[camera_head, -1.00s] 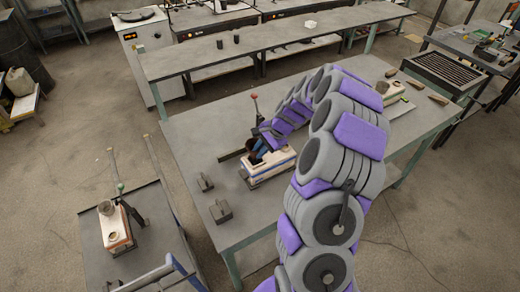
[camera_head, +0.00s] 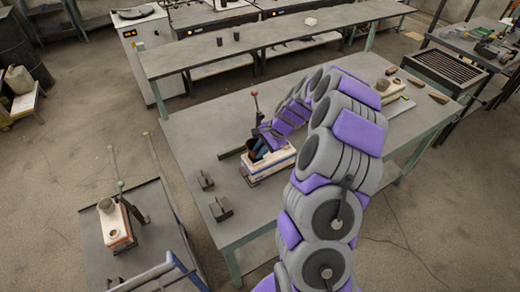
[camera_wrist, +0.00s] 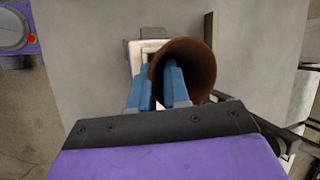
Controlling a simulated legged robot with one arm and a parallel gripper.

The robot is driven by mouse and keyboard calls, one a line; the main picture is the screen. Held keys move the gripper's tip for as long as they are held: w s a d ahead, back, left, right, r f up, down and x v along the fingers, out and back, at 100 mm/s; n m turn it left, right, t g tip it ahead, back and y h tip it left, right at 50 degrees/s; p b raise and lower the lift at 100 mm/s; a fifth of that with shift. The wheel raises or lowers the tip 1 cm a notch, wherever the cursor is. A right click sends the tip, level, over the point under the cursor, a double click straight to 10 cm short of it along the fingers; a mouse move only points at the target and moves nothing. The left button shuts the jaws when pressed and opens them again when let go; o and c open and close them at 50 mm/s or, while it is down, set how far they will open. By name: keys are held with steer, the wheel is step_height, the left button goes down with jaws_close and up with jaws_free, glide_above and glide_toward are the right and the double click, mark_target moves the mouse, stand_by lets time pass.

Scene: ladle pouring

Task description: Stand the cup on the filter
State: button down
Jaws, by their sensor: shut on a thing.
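My gripper (camera_wrist: 160,88) is shut on the wall of a brown, rusty-looking cup (camera_wrist: 200,65). One blue finger is inside the cup's mouth and the other is outside its left wall. In the head view my gripper (camera_head: 260,150) and the dark cup (camera_head: 252,143) are over the left end of a cream-and-blue unit (camera_head: 272,167), which seems to be the filter. In the wrist view part of a pale, square-edged unit (camera_wrist: 134,56) shows behind the cup. The cup's base is hidden, so I cannot tell whether it touches the unit.
A second unit (camera_head: 117,228) stands on a low table at the left. The table's back left is clear.

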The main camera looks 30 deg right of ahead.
steer(key=c, duration=1)
jaws_free()
steer(key=shift+r, duration=0.1)
steer(key=p+v, duration=0.2)
steer(key=v, duration=1.5)
steer(key=shift+d, duration=0.15)
